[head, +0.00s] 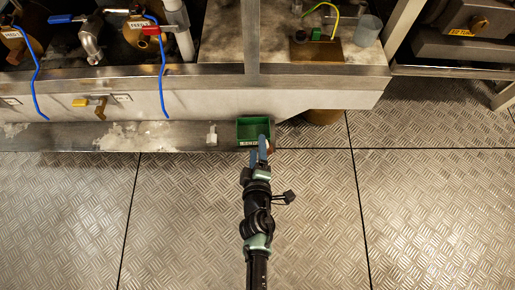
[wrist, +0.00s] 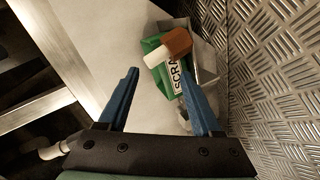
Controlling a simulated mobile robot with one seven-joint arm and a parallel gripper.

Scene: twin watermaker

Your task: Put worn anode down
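The green scrap bin (head: 253,124) sits at the foot of the bench, on or by the low ledge. It also shows in the wrist view (wrist: 152,46), with a white label that reads "SCRA" where visible. A worn anode (wrist: 178,43), a short block with a rust-brown end and a whitish end, lies at the bin's top, beyond my fingertips. I cannot tell how deep it sits in the bin. My gripper (wrist: 160,72) has its blue fingers apart with nothing between them. In the head view my gripper (head: 263,142) is at the bin's front right side and partly hides it.
The bench front (head: 190,103) rises behind the bin, with blue hoses and valves at the left. A brown round object (head: 323,117) stands under the bench edge right of the bin. The metal tread-plate floor (head: 430,210) is clear.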

